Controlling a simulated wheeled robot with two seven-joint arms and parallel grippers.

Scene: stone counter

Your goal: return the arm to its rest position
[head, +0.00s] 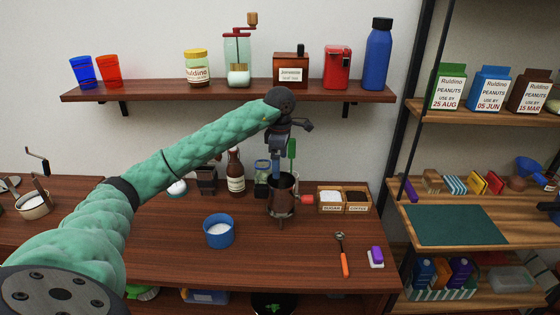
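My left arm, in a green padded sleeve, reaches from the lower left across the head view to the middle of the counter. Its gripper (277,158) points down just above a dark brown pot (283,203) with a red-tipped handle. Something blue shows at the fingers and a green upright piece (292,149) stands beside them. The view is too small to tell whether the fingers hold anything. My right gripper cannot be made out.
A blue cup of white contents (219,231) stands in front of the arm. A wooden sugar and coffee box (343,199), an orange-handled tool (344,262) and a purple-topped block (376,255) lie to the right. A wall shelf (170,93) runs above.

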